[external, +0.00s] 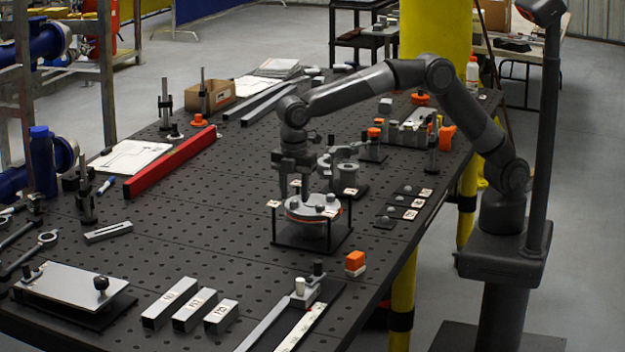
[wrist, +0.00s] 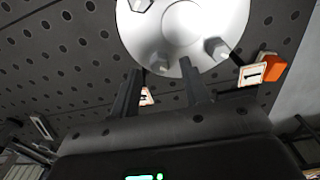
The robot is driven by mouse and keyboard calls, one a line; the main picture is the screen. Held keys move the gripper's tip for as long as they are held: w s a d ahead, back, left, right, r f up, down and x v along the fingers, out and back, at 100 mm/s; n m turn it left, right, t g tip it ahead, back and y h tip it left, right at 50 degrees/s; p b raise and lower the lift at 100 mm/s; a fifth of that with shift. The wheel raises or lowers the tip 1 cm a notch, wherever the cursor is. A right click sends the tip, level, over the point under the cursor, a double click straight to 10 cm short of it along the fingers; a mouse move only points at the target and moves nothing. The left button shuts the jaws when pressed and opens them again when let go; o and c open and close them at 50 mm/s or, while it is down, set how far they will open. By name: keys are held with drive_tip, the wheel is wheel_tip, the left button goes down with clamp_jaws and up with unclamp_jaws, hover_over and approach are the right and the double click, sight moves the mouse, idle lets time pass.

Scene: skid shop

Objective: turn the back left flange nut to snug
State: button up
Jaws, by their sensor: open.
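The round grey flange (external: 313,207) lies flat on a black open-frame stand (external: 312,241) near the right side of the table. Its disc (wrist: 182,25) fills the top of the wrist view, with three hex nuts showing: one at its lower rim (wrist: 160,67), one at the right (wrist: 217,48), and one at the upper left (wrist: 140,5). My gripper (external: 293,196) points down over the back left part of the flange. In the wrist view my gripper (wrist: 160,66) is open, and the lower-rim nut appears between its fingertips. I cannot tell whether the fingers touch it.
Small white tags (external: 273,203) stand at the stand's corners. A grey clamp-like fixture (external: 345,165) is close behind the flange. An orange block (external: 355,260) sits front right. Steel blocks (external: 195,312) lie in front.

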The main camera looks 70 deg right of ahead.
drive_tip(key=shift+f, duration=0.8)
drive_tip(key=shift+c, duration=0.3)
clamp_jaws()
